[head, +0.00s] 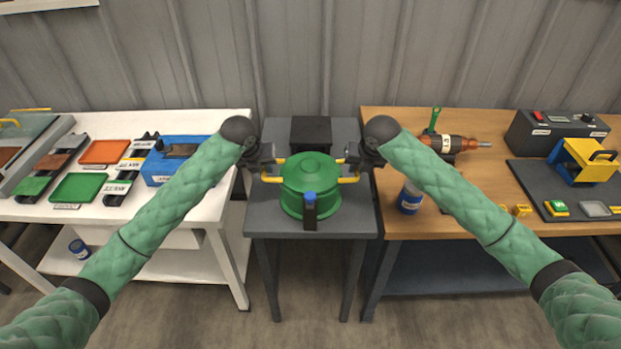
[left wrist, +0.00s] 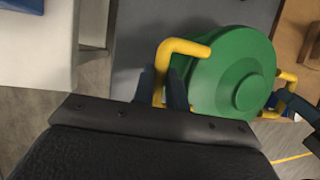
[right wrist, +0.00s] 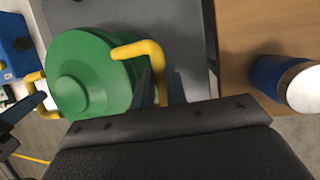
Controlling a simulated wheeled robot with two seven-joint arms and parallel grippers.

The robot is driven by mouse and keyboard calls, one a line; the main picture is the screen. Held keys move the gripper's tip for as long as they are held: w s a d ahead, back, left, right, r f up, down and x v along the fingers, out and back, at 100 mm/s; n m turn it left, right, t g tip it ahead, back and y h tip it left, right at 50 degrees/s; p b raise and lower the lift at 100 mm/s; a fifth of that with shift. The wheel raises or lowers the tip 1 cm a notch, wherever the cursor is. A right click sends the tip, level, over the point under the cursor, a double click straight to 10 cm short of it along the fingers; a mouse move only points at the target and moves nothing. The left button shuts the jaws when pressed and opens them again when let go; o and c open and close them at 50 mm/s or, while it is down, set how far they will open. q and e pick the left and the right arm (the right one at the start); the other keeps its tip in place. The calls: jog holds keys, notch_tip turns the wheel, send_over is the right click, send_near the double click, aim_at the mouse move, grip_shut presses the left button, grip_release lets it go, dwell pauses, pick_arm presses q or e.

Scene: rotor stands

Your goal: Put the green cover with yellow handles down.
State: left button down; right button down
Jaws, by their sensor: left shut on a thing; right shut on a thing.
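The green cover (head: 312,172) with yellow handles is over the grey middle stand (head: 262,222). It shows level in the head view, and I cannot tell whether it rests on the stand or hangs just above it. My left gripper (head: 270,170) is shut on its left yellow handle, which also shows in the left wrist view (left wrist: 180,50). My right gripper (head: 350,171) is shut on its right yellow handle, which also shows in the right wrist view (right wrist: 142,50). A dark post with a blue top (head: 309,204) stands in front of the cover. What is under the cover is hidden.
A black block (head: 311,132) stands behind the cover on the stand. The white table (head: 120,122) on the left holds coloured trays and a blue box. The wooden table (head: 440,222) on the right holds a drill (head: 450,143) and a blue can (head: 410,198).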

pick_arm(q)
jog(key=shift+a+f, duration=0.1)
jog(key=shift+f, duration=0.15)
pick_arm(e)
jog(key=shift+d+f, duration=0.15)
jog(key=shift+f, duration=0.1)
pick_arm(q)
jog(key=c, duration=1.4)
grip_release()
jog(key=shift+r, duration=0.1)
pick_arm(e)
jog(key=c, duration=1.4)
grip_release()
pick_arm(q)
jog(key=v, duration=1.2)
pick_arm(e)
jog(key=v, duration=1.2)
pick_arm(q)
jog(key=shift+w, duration=0.1)
